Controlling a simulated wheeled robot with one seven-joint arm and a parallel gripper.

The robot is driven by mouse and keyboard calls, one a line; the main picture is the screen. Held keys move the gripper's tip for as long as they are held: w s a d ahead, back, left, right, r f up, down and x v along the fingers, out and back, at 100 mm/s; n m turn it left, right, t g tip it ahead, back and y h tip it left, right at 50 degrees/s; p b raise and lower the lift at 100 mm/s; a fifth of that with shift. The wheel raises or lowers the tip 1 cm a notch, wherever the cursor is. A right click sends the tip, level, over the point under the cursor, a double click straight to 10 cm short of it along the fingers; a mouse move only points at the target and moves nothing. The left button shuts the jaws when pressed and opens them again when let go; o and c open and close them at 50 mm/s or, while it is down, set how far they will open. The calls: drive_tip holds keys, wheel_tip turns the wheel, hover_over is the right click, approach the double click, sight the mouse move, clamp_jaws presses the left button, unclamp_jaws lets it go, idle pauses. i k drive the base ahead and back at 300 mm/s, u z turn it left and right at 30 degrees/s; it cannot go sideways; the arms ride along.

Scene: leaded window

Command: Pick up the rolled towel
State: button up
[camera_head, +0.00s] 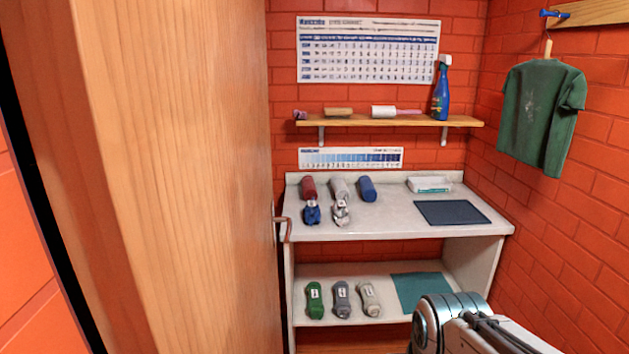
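Several rolled cloth items show in the head view, and I cannot tell which one is the task's towel. On the counter lie a dark red roll (308,187), a light grey roll (340,188) and a blue roll (367,189), side by side. In front of them are a blue bundle (312,213) and a grey-white patterned bundle (341,214). On the lower shelf lie a green roll (315,300), a grey roll (341,298) and a beige roll (369,299), each with a pale label. Part of my arm shows at bottom right; my gripper is not in view.
A wooden door (180,180) fills the left. The counter (385,218) bears a dark mat (452,212) and a white box (430,184); a teal cloth (420,290) lies below. A wall shelf (380,121) holds a spray bottle (441,90) and brushes. A green shirt (541,115) hangs right.

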sight(309, 191)
drive_tip(key=z, duration=0.4)
drive_tip(key=i, duration=2.1)
drive_tip(key=u, duration=1.15)
drive_tip(key=i, duration=0.25)
drive_tip(key=u, duration=0.05)
